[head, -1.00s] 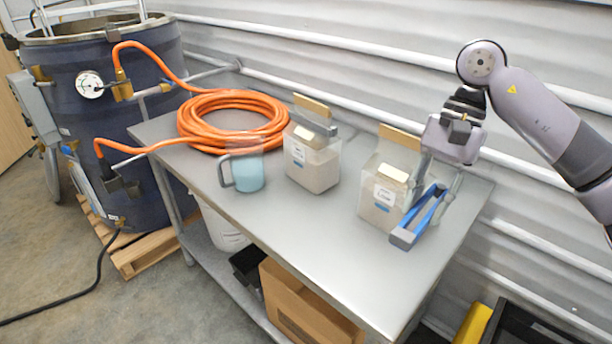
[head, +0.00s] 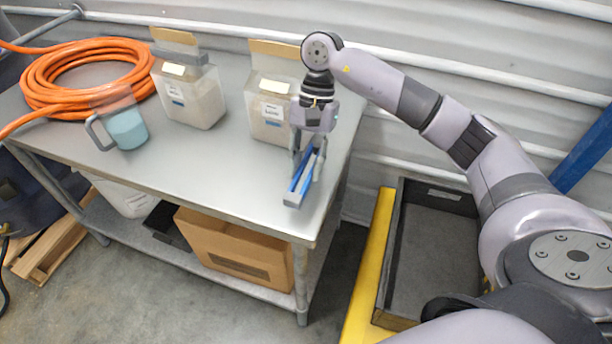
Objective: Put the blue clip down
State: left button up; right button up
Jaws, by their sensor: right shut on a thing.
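The blue clip (head: 302,178) is a long blue piece with a grey end, held slanting over the right end of the metal table (head: 216,168). My right gripper (head: 308,152) is shut on it, with a finger on either side. The clip's grey end points toward the table's front edge. I cannot tell whether the clip touches the tabletop. My left gripper is out of view.
Two clear bags of substrate, one left (head: 190,100) and one right (head: 268,112), stand behind the clip. A measuring jug (head: 126,130) and an orange hose (head: 60,105) are farther left. A dark tray (head: 430,245) lies right of the table. The front middle of the tabletop is clear.

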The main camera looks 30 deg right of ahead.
aim_at(306, 181)
notch_tip(306, 181, down, 5)
jog(key=shift+r+p, duration=0.2)
jog(key=shift+p, duration=0.2)
jog(key=shift+f+b, duration=0.2)
jog(key=shift+b, duration=0.1)
jog(key=o, duration=1.1)
jog(key=shift+r, duration=0.1)
jog(key=shift+r, duration=0.1)
